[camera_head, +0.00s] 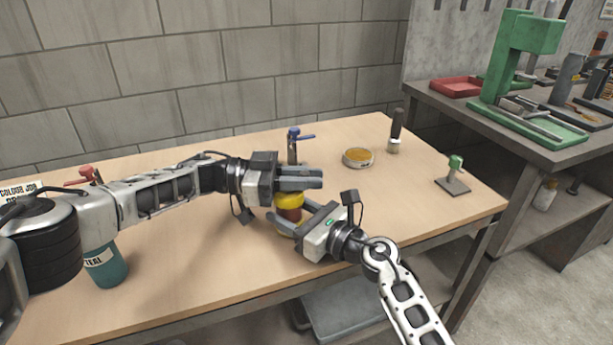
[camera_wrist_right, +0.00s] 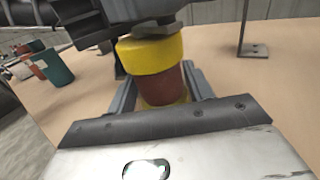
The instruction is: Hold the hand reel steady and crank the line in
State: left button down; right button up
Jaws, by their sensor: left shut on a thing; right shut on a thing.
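The hand reel (camera_head: 289,214), with yellow ends and a red-brown middle, stands upright on the wooden table near its front edge. In the right wrist view the reel (camera_wrist_right: 150,54) fills the space between my right fingers. My right gripper (camera_head: 288,223) is shut around its lower body, one finger on each side (camera_wrist_right: 158,88). My left gripper (camera_head: 314,178) comes in from the left and sits just above the yellow top, shut on the crank there. The crank is mostly hidden by the left fingers, which also show in the wrist view (camera_wrist_right: 150,22). The line cannot be made out.
Behind the grippers stand a blue-handled fixture (camera_head: 294,140), a round gold-topped tin (camera_head: 357,157) and a black-handled tool (camera_head: 396,130). A green-topped stand (camera_head: 454,172) is at the right. A teal container (camera_head: 106,270) stands front left. The table's right end is mostly clear.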

pick_arm(q)
jog(key=shift+w+a+r, duration=0.1)
jog(key=shift+w+a, duration=0.05)
jog(key=shift+a, duration=0.05)
jog(key=c, duration=1.5)
grip_release()
jog(key=shift+c, duration=0.2)
jog(key=shift+o, duration=0.7)
jog(key=shift+d, duration=0.1)
jog(key=w+a, duration=0.1)
jog(key=a, duration=1.1)
